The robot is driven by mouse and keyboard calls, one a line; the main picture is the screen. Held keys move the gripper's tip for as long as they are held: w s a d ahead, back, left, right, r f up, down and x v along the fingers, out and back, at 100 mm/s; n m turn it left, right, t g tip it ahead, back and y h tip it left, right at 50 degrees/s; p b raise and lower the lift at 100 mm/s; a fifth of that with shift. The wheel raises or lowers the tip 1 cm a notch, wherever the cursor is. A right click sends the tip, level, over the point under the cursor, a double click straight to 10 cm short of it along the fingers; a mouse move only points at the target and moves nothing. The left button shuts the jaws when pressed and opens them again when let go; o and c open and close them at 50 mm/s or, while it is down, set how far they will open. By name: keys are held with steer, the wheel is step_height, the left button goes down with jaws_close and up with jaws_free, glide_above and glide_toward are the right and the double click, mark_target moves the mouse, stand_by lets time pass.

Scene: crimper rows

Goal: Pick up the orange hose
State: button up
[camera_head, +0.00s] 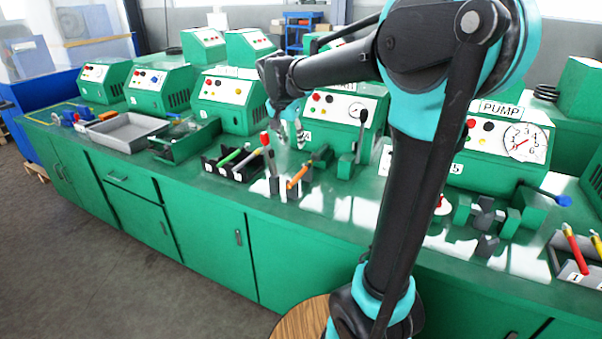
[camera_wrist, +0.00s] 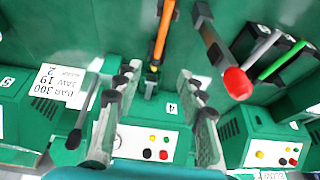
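The orange hose (camera_head: 298,177) is a thin orange rod near the bench's front edge, sloping beside small grey blocks. In the wrist view the orange hose (camera_wrist: 163,32) runs up from a dark fitting, ahead of my fingertips and roughly in line with the gap between them. My gripper (camera_head: 288,132) hangs above and behind the hose in the head view. In the wrist view its two fingers (camera_wrist: 160,77) are spread apart with nothing held between them. The hose's far end runs out of the top of the wrist view.
A red-tipped lever (camera_wrist: 237,83) stands just right of the fingers in the wrist view. A black tray (camera_head: 229,171) holds a green hose (camera_head: 233,156) and a grey one. A tall dark lever (camera_head: 362,130) stands to the right. A green crimper (camera_wrist: 150,135) lies beneath my fingers.

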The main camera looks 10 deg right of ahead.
glide_above(299, 173)
steer(key=s, duration=0.2)
steer(key=f, duration=0.9)
steer(key=shift+w+a+f, duration=0.1)
steer(key=shift+a+f, duration=0.3)
steer(key=shift+s+a+x, duration=0.15)
steer(key=shift+x, duration=1.3)
steer(key=shift+s+a+x, duration=0.1)
steer(key=shift+a+x, duration=0.1)
steer(key=shift+x, duration=1.2)
steer(key=shift+f, duration=0.2)
jaws_close()
